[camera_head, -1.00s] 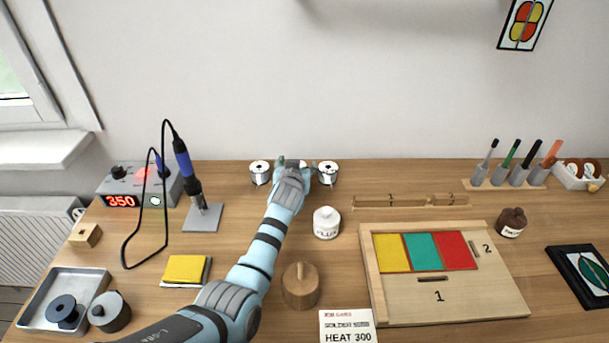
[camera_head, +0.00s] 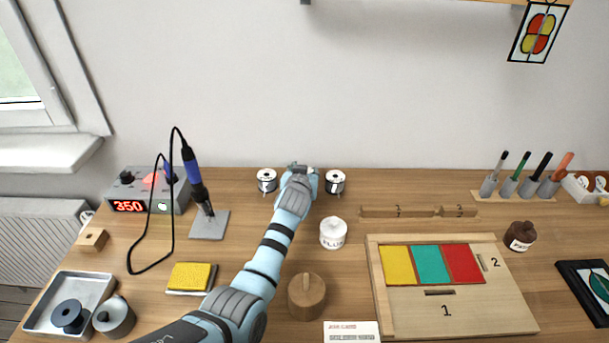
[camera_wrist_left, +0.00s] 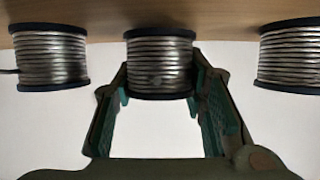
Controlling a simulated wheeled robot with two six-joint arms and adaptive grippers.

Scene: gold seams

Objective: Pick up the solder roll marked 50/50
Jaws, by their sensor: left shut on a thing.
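Three silver solder rolls with dark rims show in the left wrist view: a left one (camera_wrist_left: 52,57), a middle one (camera_wrist_left: 160,62) and a right one (camera_wrist_left: 290,57). My left gripper (camera_wrist_left: 158,82) has its green-padded fingers on both sides of the middle roll and is shut on it. In the head view my left gripper (camera_head: 303,171) is at the back of the table, hiding the middle roll, between two rolls, one at left (camera_head: 267,181) and one at right (camera_head: 335,183). No 50/50 marking is readable. My right gripper is out of view.
A white flux jar (camera_head: 333,234) and a round wooden block (camera_head: 306,297) stand right of my left arm. The soldering iron (camera_head: 200,188) and its station (camera_head: 150,192) are at left. A wooden board with coloured panels (camera_head: 460,312) lies at right.

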